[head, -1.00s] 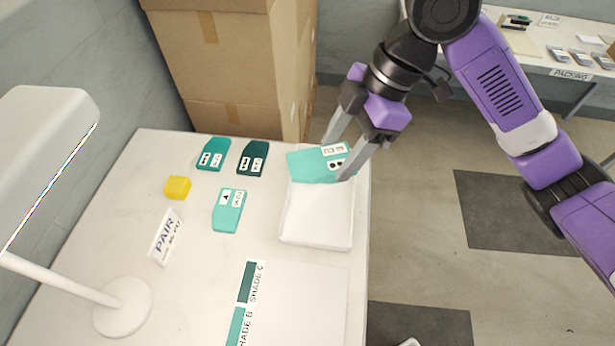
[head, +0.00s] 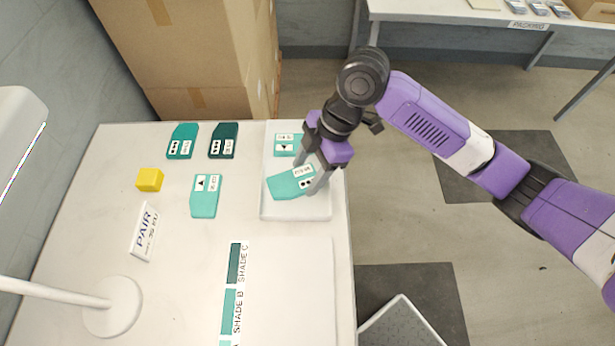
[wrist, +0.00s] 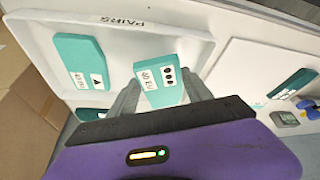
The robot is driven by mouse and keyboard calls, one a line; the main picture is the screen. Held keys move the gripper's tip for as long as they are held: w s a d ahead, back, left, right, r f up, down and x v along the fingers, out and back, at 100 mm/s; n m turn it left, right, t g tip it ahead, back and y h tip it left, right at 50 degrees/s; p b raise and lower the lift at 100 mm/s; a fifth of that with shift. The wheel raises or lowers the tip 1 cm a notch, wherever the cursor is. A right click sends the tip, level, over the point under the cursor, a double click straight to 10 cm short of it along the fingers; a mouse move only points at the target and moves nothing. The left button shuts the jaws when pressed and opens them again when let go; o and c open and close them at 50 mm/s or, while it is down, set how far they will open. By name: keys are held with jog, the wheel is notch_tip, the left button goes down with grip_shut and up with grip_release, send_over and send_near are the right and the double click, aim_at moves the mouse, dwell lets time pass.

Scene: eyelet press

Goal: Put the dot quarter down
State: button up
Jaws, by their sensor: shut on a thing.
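The dot quarter (head: 281,187) is a flat teal piece with a white label bearing black dots. It also shows in the wrist view (wrist: 158,92). My gripper (head: 307,178) is shut on it, with one finger on either side in the wrist view (wrist: 163,90). It is over the near half of the white tray (head: 297,211), slightly turned; I cannot tell whether it touches the tray floor. Another teal quarter (head: 285,151) with a triangle label lies in the far end of the tray, apart from the held one, and shows in the wrist view (wrist: 82,66).
Left of the tray lie a teal piece (head: 189,149), a dark green piece (head: 230,148) and a teal triangle piece (head: 203,207). A yellow block (head: 149,180), a PAIR sign (head: 143,232), a lamp base (head: 112,305) and a shade card (head: 290,290) are on the table.

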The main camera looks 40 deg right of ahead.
aim_at(310, 176)
jog(key=shift+f, duration=1.7)
jog(key=o, duration=1.5)
